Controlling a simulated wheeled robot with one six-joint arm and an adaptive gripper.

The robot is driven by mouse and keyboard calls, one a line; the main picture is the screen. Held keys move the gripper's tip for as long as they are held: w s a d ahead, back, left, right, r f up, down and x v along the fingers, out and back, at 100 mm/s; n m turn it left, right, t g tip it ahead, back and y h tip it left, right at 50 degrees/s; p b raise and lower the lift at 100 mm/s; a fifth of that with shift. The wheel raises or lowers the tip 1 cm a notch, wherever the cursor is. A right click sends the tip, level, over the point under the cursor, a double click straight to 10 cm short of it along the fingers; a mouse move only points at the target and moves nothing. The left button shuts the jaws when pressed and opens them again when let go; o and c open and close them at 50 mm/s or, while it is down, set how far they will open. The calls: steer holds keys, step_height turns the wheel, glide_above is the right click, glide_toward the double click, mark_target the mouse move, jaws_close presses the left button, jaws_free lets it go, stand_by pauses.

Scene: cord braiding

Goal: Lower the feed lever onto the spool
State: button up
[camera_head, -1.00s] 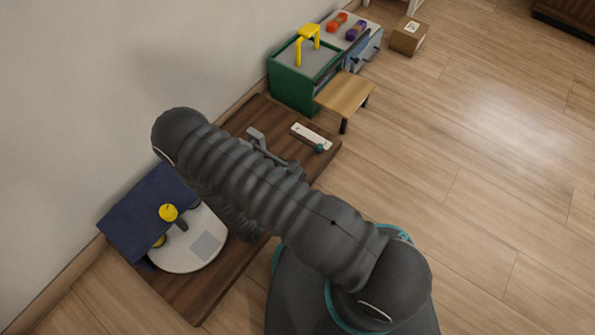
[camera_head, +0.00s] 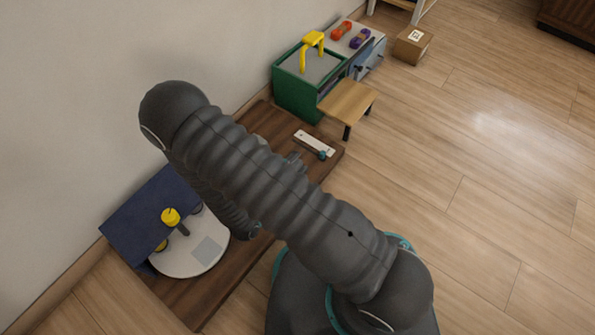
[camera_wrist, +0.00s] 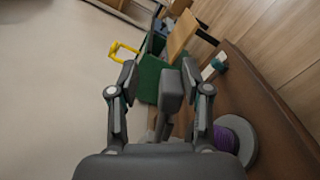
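In the wrist view my gripper (camera_wrist: 160,72) is open, with its two dark fingers spread. A dark grey block-ended bar (camera_wrist: 172,90), which looks like the feed lever, shows between the fingers, closer to the right one. I cannot tell whether it touches. The spool (camera_wrist: 238,140), purple with a pale grey flange, lies to the lower right of the gripper, partly hidden by it. In the head view my arm covers the gripper and spool; only a small grey piece (camera_head: 297,160), perhaps of the lever mechanism, shows beside the arm.
The dark wooden board (camera_head: 270,118) runs along the wall. A white strip with a teal knob (camera_head: 315,144) lies on it. A green box with a yellow handle (camera_head: 297,92) and a small wooden stool (camera_head: 348,100) stand beyond. A white round plate (camera_head: 190,258) is nearer. Floor at right is clear.

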steer(key=shift+r, duration=0.85)
steer(key=shift+a, duration=0.1)
steer(key=v, duration=1.5)
steer(key=shift+s+a, duration=0.25)
steer(key=shift+a, duration=0.05)
stand_by(0.7)
stand_by(0.6)
